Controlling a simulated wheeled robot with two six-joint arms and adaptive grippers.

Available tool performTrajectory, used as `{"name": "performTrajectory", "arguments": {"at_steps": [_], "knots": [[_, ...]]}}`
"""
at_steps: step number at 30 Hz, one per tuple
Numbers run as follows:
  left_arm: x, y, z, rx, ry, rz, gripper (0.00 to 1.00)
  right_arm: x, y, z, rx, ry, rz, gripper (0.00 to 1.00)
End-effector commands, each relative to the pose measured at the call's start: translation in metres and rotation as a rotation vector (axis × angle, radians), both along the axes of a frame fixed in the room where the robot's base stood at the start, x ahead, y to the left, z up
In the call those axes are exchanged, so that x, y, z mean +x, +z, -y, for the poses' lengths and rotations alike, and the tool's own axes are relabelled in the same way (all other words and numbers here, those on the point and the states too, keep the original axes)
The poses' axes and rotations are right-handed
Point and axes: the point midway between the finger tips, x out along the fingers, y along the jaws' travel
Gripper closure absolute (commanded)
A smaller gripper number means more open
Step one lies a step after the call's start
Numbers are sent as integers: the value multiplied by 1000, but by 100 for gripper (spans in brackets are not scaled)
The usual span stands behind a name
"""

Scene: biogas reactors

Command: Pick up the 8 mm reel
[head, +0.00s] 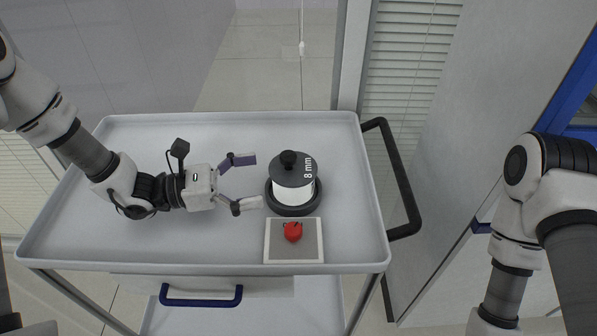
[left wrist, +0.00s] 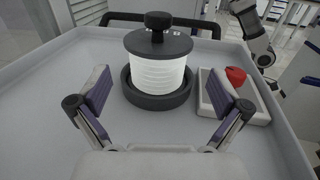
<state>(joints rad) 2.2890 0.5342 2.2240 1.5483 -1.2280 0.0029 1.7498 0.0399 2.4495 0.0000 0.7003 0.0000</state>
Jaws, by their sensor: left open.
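The 8 mm reel (head: 293,184) stands upright in a dark round holder (head: 292,209) on the grey cart tray. It has a dark top flange marked "8 mm", a black knob and a white wound body. In the left wrist view the reel (left wrist: 158,72) is straight ahead, beyond the fingertips. My left gripper (head: 248,182) is open and empty, just left of the reel, with its fingers pointing at it and apart from it. The fingers also show in the left wrist view (left wrist: 166,100), spread to either side. My right gripper is outside the views; only my right arm shows at the right.
The cart tray (head: 130,240) has a raised rim and a black side handle (head: 408,190). Its left part is clear apart from my arm.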

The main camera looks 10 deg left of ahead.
Motion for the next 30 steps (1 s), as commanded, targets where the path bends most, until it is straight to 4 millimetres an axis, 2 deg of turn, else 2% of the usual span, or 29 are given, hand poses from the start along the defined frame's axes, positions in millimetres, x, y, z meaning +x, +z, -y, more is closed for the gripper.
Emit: {"name": "performTrajectory", "arguments": {"at_steps": [10,18,26,30], "knots": [[14,-1,31,4,-1,4,0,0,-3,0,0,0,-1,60],[30,-3,67,3,-1,4,0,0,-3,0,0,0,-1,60],[32,-3,71,0,2,3,0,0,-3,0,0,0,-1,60],[32,-3,70,0,2,3,50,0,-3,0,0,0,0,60]]}}
